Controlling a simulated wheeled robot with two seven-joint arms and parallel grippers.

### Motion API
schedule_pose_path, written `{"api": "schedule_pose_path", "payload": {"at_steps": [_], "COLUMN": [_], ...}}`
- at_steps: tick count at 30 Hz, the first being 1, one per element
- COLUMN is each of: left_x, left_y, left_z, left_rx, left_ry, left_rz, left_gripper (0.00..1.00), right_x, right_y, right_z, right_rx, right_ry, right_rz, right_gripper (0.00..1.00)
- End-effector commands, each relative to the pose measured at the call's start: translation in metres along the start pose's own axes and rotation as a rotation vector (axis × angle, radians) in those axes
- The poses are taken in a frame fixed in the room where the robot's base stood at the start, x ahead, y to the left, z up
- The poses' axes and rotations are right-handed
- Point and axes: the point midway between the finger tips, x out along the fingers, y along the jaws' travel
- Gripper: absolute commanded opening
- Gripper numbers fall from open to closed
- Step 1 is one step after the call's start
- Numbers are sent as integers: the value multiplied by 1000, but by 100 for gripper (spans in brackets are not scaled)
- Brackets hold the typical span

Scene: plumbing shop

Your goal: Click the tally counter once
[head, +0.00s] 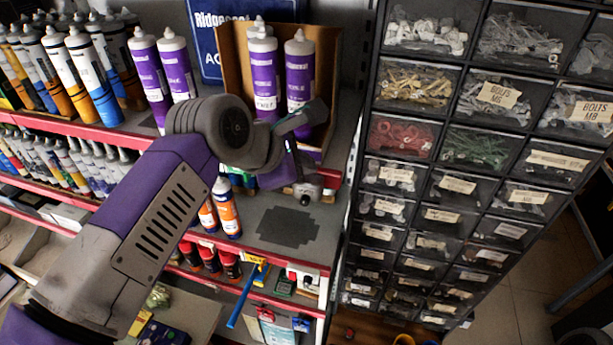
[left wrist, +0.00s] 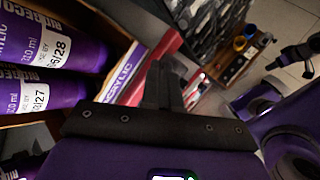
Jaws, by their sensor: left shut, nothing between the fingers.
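My left gripper (head: 303,188) reaches over the shelf from the left, low in front of the purple cartridges. In the left wrist view its fingers (left wrist: 168,84) are together with nothing between them. I cannot make out the tally counter for certain. A small dark and silvery item shows by the fingertips in the head view, but it blends with the gripper, and I cannot tell whether they touch. The left wrist view does not clearly show a counter. My right gripper is not in clear view.
Purple cartridges (head: 299,70) stand in an open cardboard box (head: 331,48) behind the gripper. Orange-labelled bottles (head: 228,208) stand to its left. The tall drawer cabinet (head: 448,150) rises on the right. The shelf (head: 263,210) has bare surface in front, with a dark patch.

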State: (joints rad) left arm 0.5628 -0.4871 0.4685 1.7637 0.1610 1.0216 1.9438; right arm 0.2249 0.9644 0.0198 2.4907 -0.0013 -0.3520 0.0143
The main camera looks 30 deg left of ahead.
Motion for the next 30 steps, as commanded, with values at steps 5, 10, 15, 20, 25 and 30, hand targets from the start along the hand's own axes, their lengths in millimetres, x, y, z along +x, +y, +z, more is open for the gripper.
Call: {"api": "schedule_pose_path", "payload": {"at_steps": [5,10,15,20,25,30], "left_x": [0,0,2,3,4,6], "left_y": [0,0,-1,-2,-3,-4], "left_z": [0,0,-1,-2,-3,-4], "left_rx": [0,0,0,0,0,0], "left_ry": [0,0,0,0,0,0], "left_rz": [1,1,1,1,1,1], "left_gripper": [0,0,0,0,0,0], "right_x": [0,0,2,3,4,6], "right_y": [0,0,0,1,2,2], "right_z": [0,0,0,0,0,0], "right_rx": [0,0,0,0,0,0], "right_ry": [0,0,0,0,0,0], "right_rz": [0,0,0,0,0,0], "right_gripper": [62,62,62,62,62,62]}}
